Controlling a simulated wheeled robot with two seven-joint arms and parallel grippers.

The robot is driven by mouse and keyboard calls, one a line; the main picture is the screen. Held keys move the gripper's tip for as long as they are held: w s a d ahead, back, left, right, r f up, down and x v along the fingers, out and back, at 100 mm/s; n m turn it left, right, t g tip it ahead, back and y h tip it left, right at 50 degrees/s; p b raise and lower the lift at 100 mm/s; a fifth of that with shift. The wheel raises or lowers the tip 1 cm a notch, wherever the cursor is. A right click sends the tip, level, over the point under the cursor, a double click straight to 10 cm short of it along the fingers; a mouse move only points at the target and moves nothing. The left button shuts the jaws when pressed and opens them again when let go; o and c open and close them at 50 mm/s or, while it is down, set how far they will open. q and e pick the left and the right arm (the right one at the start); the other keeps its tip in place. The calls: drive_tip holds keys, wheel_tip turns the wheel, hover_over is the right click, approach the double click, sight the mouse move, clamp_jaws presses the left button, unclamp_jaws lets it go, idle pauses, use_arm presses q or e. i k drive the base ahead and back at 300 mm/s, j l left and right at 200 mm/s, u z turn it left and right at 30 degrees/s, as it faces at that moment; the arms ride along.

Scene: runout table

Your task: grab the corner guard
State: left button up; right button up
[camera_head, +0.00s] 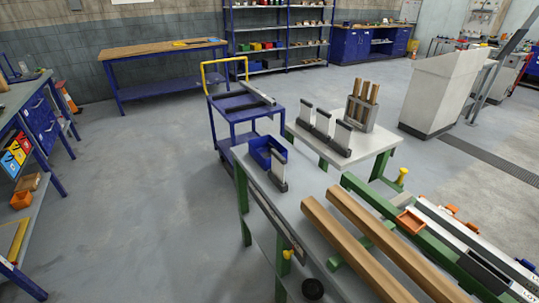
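No piece in view is plainly marked as the corner guard. The likeliest are several small uprights with white faces and dark grey feet. One (279,170) stands on the grey runout table (262,187), at the right of a blue bin (262,150). A row of similar pieces (323,124) stands on the white far part of the table, left of a grey holder (361,114) with brown rods. I cannot tell which is the corner guard. Neither of my grippers shows in the head view.
Two long brown beams (350,240) lie on the runout table, with a green rail (425,235) at their right. A blue cart (243,113) with a yellow handle stands behind the table and carries a dark bar. The floor (140,180) at the left is open.

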sight(267, 154)
drive_tip(key=i+j+z, duration=0.7)
drive_tip(key=j+z, duration=0.15)
drive_tip(key=j, duration=0.2)
drive_tip(key=i+j+z, duration=0.2)
drive_tip(key=j+z, duration=0.2)
drive_tip(key=j, duration=0.3)
drive_tip(key=i+j+z, duration=0.1)
drive_tip(key=j+z, duration=0.35)
drive_tip(key=j, duration=0.25)
drive_tip(key=j+z, duration=0.4)
drive_tip(key=j, duration=0.35)
drive_tip(key=k+j+z, duration=0.15)
drive_tip(key=j+z, duration=0.3)
drive_tip(key=j, duration=0.25)
